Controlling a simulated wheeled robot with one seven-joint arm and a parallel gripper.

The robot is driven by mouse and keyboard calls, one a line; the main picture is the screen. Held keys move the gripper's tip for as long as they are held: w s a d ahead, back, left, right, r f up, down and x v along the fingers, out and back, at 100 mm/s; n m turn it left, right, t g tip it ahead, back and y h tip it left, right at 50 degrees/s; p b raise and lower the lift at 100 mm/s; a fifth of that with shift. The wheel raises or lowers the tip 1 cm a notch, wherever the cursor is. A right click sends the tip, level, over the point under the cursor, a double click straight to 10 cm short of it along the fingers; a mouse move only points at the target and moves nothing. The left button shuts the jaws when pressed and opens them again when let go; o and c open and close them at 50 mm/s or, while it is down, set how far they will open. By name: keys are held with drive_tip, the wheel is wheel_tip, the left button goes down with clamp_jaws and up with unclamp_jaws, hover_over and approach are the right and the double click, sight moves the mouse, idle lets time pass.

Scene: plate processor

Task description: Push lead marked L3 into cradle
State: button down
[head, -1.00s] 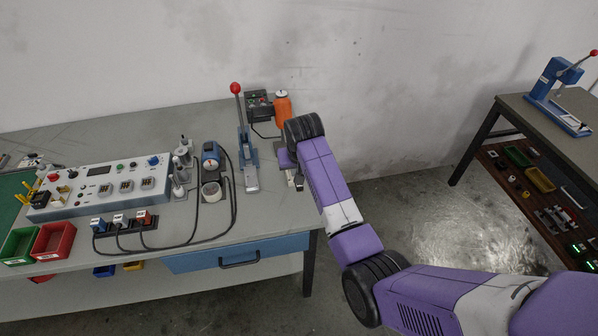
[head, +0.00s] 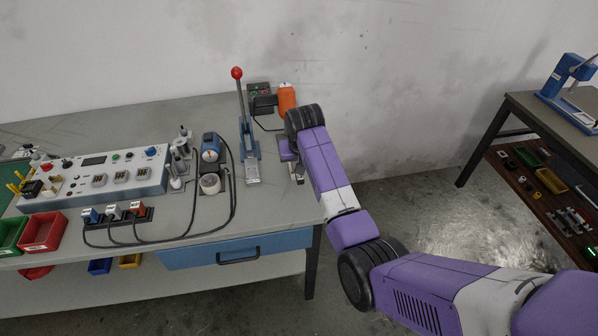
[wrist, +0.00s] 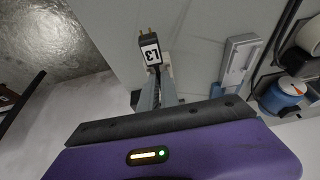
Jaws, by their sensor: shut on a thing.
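In the wrist view a black plug (wrist: 149,42) with a white label reading L3 and two brass pins stands out ahead of my gripper (wrist: 158,88). The jaws are shut on the lead just behind the plug, over the bench's right end. The pins point away from my gripper.
A lever press (head: 249,160) with a red knob stands just left of my gripper. An orange container (head: 286,98) and a button box (head: 258,89) are behind. Cables loop from a black strip (head: 110,228) holding blue, white and red plugs. The bench edge is close on the right.

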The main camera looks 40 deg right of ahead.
drive_tip(key=shift+w+d+f+b, duration=0.1)
drive_tip(key=shift+w+d+b, duration=0.45)
drive_tip(key=shift+w+b, duration=0.2)
drive_tip(key=shift+w+d+b, duration=0.55)
drive_tip(key=shift+w+b, duration=0.1)
drive_tip(key=shift+w, duration=0.25)
drive_tip(key=shift+w+d+f+b, duration=0.1)
drive_tip(key=shift+w+d+b, duration=0.45)
drive_tip(key=shift+w+b, duration=0.2)
drive_tip(key=shift+w+d+r, duration=0.15)
drive_tip(key=shift+w+d, duration=0.1)
drive_tip(key=shift+w, duration=0.1)
drive_tip(key=shift+r, duration=0.1)
drive_tip(key=shift+p, duration=0.5)
drive_tip(key=shift+f+b, duration=0.3)
drive_tip(key=shift+f, duration=0.35)
idle(0.3)
drive_tip(key=c, duration=1.5)
unclamp_jaws()
drive_tip(key=shift+r, duration=0.15)
